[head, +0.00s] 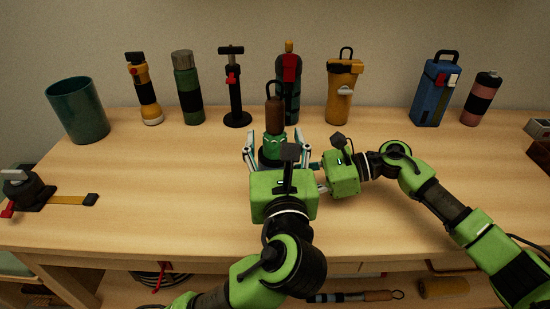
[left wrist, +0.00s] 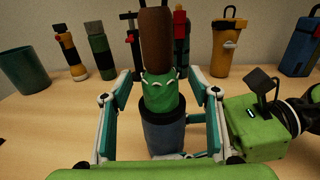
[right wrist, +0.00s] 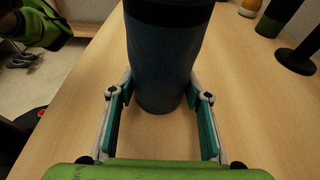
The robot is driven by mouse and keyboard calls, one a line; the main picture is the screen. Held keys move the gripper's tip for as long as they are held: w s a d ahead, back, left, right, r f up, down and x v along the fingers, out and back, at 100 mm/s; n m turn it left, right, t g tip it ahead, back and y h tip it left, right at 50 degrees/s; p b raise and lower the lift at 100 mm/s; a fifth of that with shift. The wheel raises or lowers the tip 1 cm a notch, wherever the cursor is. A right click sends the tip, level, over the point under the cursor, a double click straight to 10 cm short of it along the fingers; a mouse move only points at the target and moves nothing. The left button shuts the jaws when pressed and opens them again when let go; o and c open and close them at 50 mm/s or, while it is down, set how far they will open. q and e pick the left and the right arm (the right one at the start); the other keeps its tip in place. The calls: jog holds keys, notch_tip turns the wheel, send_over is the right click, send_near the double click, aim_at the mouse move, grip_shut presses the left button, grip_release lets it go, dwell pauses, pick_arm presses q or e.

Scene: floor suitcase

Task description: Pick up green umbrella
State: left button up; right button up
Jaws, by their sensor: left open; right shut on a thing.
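The green umbrella (head: 272,147) stands upright near the middle of the table, with a brown looped handle on top and its lower part inside a dark blue-grey sleeve. In the left wrist view the umbrella (left wrist: 160,95) shows green folds above the sleeve (left wrist: 163,134). My left gripper (head: 273,138) is open, with its fingers on either side of the umbrella. My right gripper (head: 318,178) comes from the right and is shut on the sleeve. In the right wrist view the sleeve (right wrist: 162,60) fills the space between the fingers; the green part is out of frame.
A row of items lines the back: teal cup (head: 78,111), yellow flashlight (head: 147,92), green bottle (head: 187,85), black stand (head: 236,95), dark red-trimmed bottle (head: 290,85), yellow bottle (head: 342,90), blue bottle (head: 432,92), pink bottle (head: 482,97).

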pick_arm(q)
jog(key=shift+w, duration=0.45)
jog(key=shift+c, duration=0.3)
grip_shut()
jog(key=shift+r, duration=0.15)
notch_tip(320, 180, up, 18)
send_over(275, 81)
pick_arm(e)
jog(key=o, duration=0.9)
